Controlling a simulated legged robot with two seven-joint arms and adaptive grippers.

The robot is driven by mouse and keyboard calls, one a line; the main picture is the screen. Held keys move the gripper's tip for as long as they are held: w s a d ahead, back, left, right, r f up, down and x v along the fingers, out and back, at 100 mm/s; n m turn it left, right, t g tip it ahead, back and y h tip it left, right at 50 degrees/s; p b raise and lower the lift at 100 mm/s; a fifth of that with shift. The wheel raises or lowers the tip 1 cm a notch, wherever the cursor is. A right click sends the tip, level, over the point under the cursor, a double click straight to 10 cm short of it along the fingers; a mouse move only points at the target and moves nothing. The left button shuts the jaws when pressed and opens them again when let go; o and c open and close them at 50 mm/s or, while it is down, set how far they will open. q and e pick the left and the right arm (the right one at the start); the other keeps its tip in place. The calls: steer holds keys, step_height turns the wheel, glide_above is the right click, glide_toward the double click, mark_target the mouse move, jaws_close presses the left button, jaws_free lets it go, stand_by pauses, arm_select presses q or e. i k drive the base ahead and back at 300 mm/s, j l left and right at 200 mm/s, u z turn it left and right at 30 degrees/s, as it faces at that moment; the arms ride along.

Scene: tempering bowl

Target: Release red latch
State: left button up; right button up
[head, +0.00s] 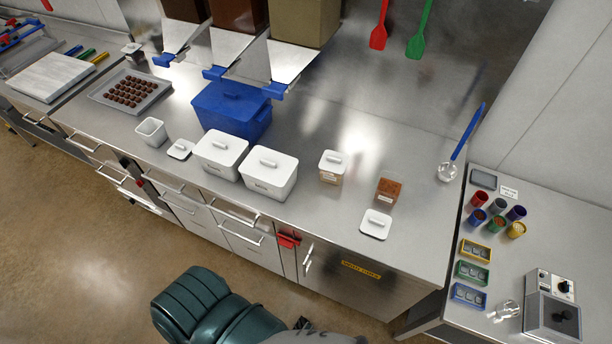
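A red latch (288,240) sits on the cabinet front below the counter edge, between a drawer stack on its left and a door with a vertical handle (307,260) on its right. It is small here, and I cannot tell its exact position. A second small red piece (140,182) shows on the cabinet front further left. Dark green and grey parts of my own body show at the bottom edge. Neither gripper's fingers are in view.
The steel counter (330,110) holds a blue lidded bin (232,108), white lidded tubs (270,172), and a loose white lid (376,224). Bar handles (240,213) stick out from the drawers. A side table (560,215) with cups stands right. The floor (70,250) at left is clear.

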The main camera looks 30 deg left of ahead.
mark_target(284, 240)
steer(key=k+j+u, duration=0.1)
steer(key=u, duration=1.2)
